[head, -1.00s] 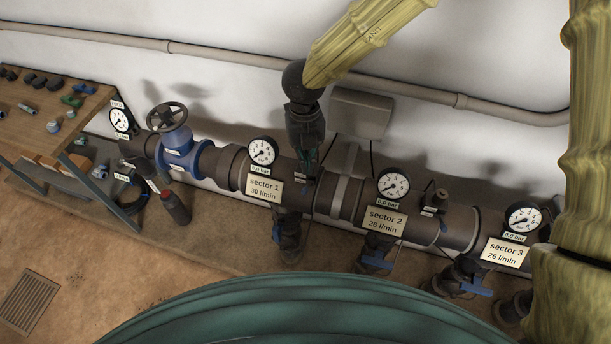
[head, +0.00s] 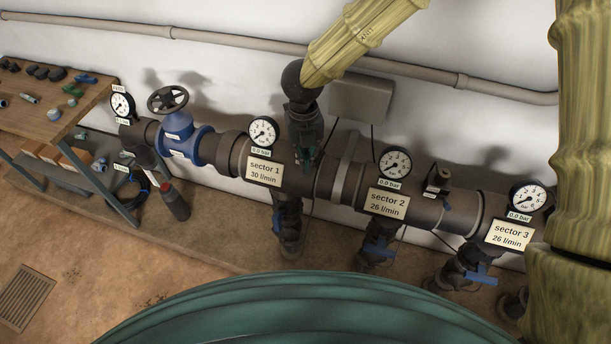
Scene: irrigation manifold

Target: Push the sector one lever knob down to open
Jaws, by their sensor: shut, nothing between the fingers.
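The sector 1 sign (head: 265,171) hangs on the dark manifold pipe below a round gauge (head: 263,131) reading 0.0 bar. My gripper (head: 304,164) is shut and points down at the pipe just right of that sign. It covers the small fitting there, so I cannot see a knob at that spot or tell whether the fingers touch it. Below the pipe, the sector 1 outlet valve (head: 290,232) has a blue lever (head: 277,222) at its left side, seen narrow and roughly upright. My gripper is above and apart from this blue lever.
Sector 2 (head: 387,203) and sector 3 (head: 509,235) signs sit to the right, with blue levers below. A small black fitting (head: 438,181) stands on the pipe between them. A blue handwheel valve (head: 180,143) and a workbench (head: 92,110) are left. A grey box (head: 361,97) is behind.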

